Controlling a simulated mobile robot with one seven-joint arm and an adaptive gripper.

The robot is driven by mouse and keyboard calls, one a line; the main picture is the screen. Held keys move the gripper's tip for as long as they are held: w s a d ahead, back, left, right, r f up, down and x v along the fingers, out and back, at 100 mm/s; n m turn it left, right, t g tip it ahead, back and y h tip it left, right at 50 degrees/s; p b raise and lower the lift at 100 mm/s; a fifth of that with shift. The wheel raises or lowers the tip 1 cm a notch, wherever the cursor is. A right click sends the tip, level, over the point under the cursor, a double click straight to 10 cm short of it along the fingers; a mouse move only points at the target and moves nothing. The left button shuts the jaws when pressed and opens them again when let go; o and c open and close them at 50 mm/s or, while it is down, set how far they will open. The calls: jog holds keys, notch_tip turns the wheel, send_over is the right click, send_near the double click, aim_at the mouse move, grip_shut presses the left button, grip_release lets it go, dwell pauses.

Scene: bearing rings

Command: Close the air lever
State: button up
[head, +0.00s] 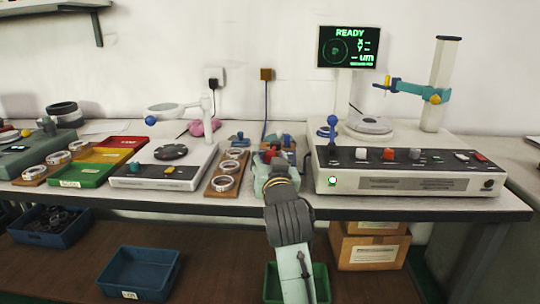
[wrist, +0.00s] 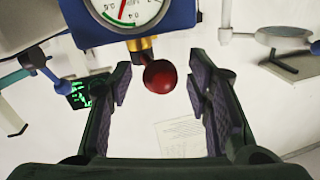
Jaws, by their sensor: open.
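A red ball knob (wrist: 160,76) hangs on a brass fitting (wrist: 141,46) beside a blue-housed pressure gauge (wrist: 122,10) in the wrist view. I take this ball to be the end of the air lever; its shaft is mostly hidden behind it. My gripper (wrist: 158,88) is open, one finger on each side of the ball, with clear gaps and no visible contact. In the head view my gripper (head: 277,172) is over the bench beside the large machine, and it largely hides the gauge unit. A bit of red (head: 270,156) shows there.
The measuring machine (head: 410,184) with a blue-knobbed lever (head: 332,121) stands close to the right of my gripper. A wooden ring tray (head: 212,188) lies close to the left. A lamp stand (head: 207,106) and a READY screen (head: 347,47) rise behind.

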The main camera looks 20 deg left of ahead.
jog(key=shift+w+a, duration=0.15)
jog(key=shift+w, duration=0.15)
jog(key=shift+c, duration=0.2)
grip_shut()
dwell(0.6)
